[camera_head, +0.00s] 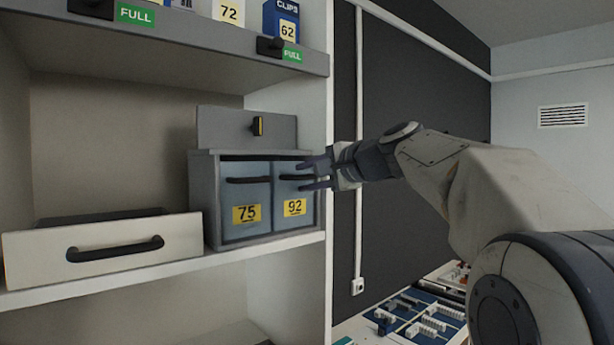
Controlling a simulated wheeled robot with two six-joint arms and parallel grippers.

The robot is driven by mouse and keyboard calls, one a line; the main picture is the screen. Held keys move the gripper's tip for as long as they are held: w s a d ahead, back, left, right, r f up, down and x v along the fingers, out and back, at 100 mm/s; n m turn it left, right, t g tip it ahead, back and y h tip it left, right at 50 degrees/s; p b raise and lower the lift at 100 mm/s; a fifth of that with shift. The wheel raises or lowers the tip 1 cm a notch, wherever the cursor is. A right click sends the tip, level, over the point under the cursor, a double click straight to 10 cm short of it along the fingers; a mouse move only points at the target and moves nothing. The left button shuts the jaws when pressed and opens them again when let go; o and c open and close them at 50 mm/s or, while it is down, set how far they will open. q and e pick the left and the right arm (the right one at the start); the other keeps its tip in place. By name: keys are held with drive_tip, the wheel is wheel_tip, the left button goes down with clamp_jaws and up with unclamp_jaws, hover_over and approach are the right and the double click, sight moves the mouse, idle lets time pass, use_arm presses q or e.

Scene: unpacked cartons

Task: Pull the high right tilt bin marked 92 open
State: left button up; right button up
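The tilt bin marked 92 (295,222) is the right one of two blue-grey bins in a grey cabinet (213,205) on the shelf. It looks closed, with a black handle bar (296,177) near its top. The bin marked 75 (245,195) stands to its left and also looks closed. My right gripper (309,174) comes in from the right with its two dark fingers apart, one above and one below the level of the handle's right end. I cannot tell whether the fingers touch the bin. My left gripper is not in view.
A white drawer (100,255) with a black handle sits left of the cabinet. The white shelf side (328,270) stands close right of the cabinet.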

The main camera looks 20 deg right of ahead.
clamp_jaws()
idle(1.2)
